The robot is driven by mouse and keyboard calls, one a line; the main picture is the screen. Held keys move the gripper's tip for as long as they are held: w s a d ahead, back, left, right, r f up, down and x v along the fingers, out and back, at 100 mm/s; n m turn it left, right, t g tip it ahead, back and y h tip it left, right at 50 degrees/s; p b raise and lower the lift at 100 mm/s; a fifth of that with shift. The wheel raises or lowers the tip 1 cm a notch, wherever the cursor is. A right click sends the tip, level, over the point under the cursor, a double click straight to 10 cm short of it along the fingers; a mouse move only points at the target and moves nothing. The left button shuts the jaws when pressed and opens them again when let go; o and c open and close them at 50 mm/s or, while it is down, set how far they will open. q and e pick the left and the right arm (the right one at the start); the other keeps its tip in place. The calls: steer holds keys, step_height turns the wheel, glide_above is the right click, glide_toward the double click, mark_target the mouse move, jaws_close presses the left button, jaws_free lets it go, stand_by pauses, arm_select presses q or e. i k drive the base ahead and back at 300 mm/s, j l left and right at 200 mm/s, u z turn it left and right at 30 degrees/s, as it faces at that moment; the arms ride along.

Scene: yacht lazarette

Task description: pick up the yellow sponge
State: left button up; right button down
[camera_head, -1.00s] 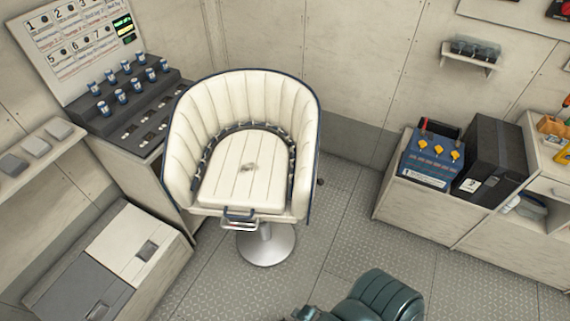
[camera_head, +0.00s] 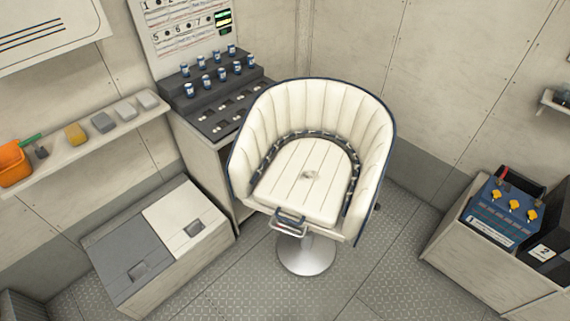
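The yellow sponge (camera_head: 75,134) is a small yellow block on the wall shelf (camera_head: 100,142) at the left of the head view. A dark brush-like item with a green handle (camera_head: 36,146) lies to its left, and a dark grey block (camera_head: 103,122) sits to its right. Neither of my grippers shows in the view, and nothing covers the sponge.
A white padded chair (camera_head: 305,180) stands mid-view. A low locker with grey and white lids (camera_head: 185,218) sits below the shelf. An orange bucket (camera_head: 13,163) is at the shelf's left end. A battery bench (camera_head: 458,225) stands at right. Grey floor (camera_head: 235,275) shows between them.

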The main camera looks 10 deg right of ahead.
mark_target(74, 133)
steer(key=u, duration=0.9)
